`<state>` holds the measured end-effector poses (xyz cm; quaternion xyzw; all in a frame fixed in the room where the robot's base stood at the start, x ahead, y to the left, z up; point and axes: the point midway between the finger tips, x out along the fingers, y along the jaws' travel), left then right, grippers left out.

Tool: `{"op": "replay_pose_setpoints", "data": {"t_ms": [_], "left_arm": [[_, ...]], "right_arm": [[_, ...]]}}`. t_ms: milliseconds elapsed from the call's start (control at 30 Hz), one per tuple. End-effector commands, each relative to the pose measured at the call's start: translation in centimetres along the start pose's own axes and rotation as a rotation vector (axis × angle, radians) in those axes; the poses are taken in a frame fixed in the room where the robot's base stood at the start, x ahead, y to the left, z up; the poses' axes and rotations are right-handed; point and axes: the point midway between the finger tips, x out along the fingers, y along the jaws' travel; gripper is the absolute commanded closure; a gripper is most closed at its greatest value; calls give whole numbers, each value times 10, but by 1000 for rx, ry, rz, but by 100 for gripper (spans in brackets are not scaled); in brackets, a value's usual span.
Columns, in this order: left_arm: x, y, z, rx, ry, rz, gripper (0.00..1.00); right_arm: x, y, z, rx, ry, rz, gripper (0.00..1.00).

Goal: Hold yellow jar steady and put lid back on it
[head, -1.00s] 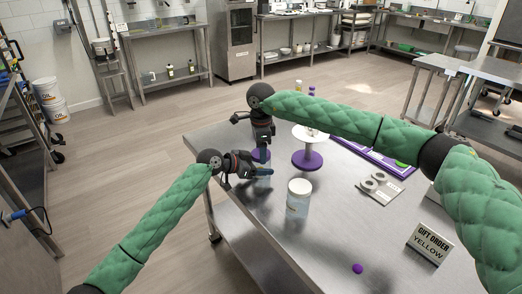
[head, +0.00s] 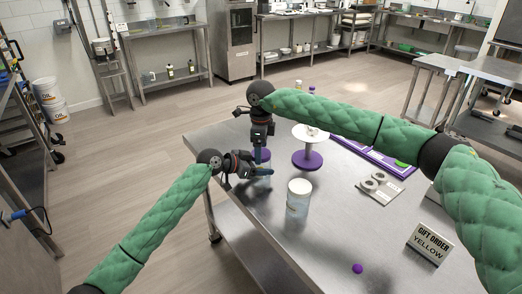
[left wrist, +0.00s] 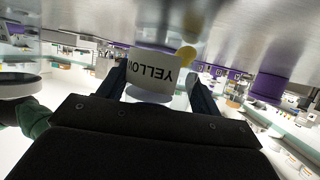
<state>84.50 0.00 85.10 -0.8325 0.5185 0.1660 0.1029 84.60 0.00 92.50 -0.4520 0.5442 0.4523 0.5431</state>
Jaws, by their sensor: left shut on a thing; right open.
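My left gripper (head: 264,171) is shut on the yellow jar near the table's left edge. In the left wrist view the jar's white label (left wrist: 152,75) reads YELLOW upside down, between the two fingers (left wrist: 158,88). A yellow piece (left wrist: 187,55) shows beside the label. In the head view the held jar is hard to make out at the grippers. My right gripper (head: 262,155) is open, pointing down just above and behind the left one. I cannot make out a separate lid for this jar.
A clear jar with a white lid (head: 299,187) stands right of my left gripper. A GIFT ORDER YELLOW sign (head: 430,243) and purple knob (head: 357,268) are nearer.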

Motion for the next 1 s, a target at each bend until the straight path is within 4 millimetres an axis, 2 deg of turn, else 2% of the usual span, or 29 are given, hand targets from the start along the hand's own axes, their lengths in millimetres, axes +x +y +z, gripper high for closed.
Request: {"op": "replay_pose_setpoints", "data": {"t_ms": [300, 567, 667, 1000], "left_arm": [[0, 0, 0, 0, 0, 0, 99], [0, 0, 0, 0, 0, 0, 99], [0, 0, 0, 0, 0, 0, 99], [0, 0, 0, 0, 0, 0, 99]], "right_arm": [[-35, 0, 0, 0, 0, -1, 17], [-37, 0, 0, 0, 0, 0, 17], [-37, 0, 0, 0, 0, 0, 0], [-43, 0, 0, 0, -1, -1, 0]]}}
